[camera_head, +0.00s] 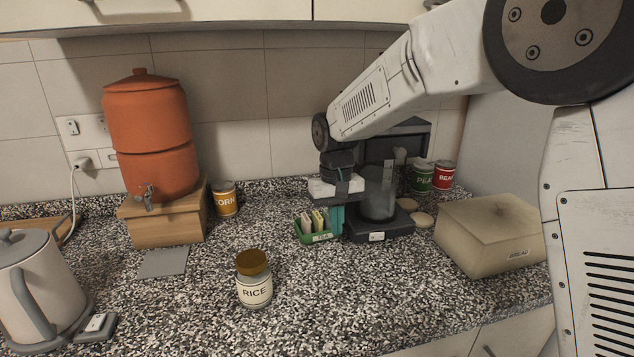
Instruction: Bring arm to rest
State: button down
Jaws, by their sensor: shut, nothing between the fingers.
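My white arm (375,95) reaches in from the upper right and bends down over the middle of the counter. My gripper (336,222) points downward at its end, below a dark wrist and a pale block. Its teal fingers look closed together with nothing held. They are in front of the left side of a dark coffee maker (378,232) and just right of a green tray of tea packets (315,238). Whether the fingers touch either is hard to tell. The arm and gripper hide part of the coffee maker.
A rice jar (254,290) stands front centre. A bread box (490,232) is at right, with cans (443,175) behind. A corn can (224,198), a clay dispenser (150,140) on a wooden stand and a kettle (38,280) are at left. The front centre-right counter is clear.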

jog(key=s+d+r+m, duration=0.1)
jog(key=s+d+r, duration=0.1)
jog(key=s+d, duration=0.4)
jog(key=s+d+r+m+t, duration=0.1)
jog(key=s+d+r, duration=0.2)
jog(key=s, duration=1.4)
jog(key=s+d+r+m+t, duration=0.1)
jog(key=s+d+r, duration=0.2)
jog(key=s+d, duration=0.8)
jog(key=shift+s+r, duration=0.15)
jog(key=shift+s, duration=0.15)
